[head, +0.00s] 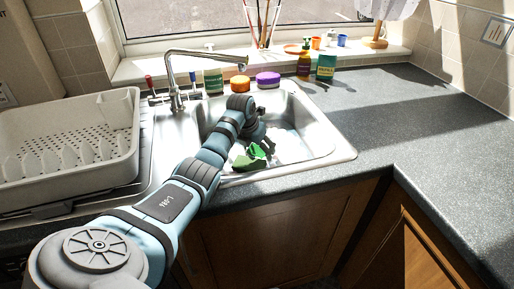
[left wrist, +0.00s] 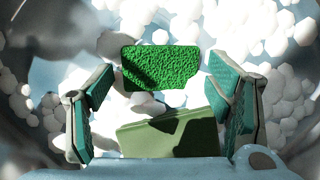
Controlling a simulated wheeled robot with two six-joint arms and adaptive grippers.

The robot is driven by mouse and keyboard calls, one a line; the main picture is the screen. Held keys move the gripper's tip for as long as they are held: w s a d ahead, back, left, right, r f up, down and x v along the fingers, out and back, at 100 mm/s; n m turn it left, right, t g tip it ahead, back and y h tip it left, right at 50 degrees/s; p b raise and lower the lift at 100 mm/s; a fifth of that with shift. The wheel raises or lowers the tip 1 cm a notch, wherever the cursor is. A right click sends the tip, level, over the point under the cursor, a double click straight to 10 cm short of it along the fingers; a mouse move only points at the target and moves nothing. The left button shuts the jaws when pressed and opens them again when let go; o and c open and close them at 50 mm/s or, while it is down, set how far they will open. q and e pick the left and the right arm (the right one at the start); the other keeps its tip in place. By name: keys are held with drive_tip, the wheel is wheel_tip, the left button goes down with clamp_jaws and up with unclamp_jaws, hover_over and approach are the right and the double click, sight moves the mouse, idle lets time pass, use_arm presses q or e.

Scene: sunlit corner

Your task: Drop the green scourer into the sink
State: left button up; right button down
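The green scourer (left wrist: 160,66) is a bright, rough-textured pad in the left wrist view, lying among white suds. A bright green piece, likely the same scourer (head: 257,150), shows in the sink (head: 318,150) in the head view, at the near side of the basin. My left gripper (left wrist: 160,100) is open, its teal-padded fingers apart on both sides, with clear gaps to the scourer. In the head view my left gripper (head: 262,135) is down in the basin, partly hidden by its own arm. My right gripper is not in view.
A flat olive-green block (left wrist: 172,134) lies nearer in the left wrist view. A tap (head: 175,80) stands behind the sink; a white dish rack (head: 65,185) is at left. Bottles and jars (head: 268,80) line the back. The right counter (head: 420,110) is clear.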

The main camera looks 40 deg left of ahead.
use_arm(q)
drive_tip(key=shift+r, duration=0.1)
drive_tip(key=shift+r, duration=0.25)
drive_tip(key=p+v, duration=0.3)
drive_tip(key=v, duration=0.9)
drive_tip(key=shift+r, duration=0.1)
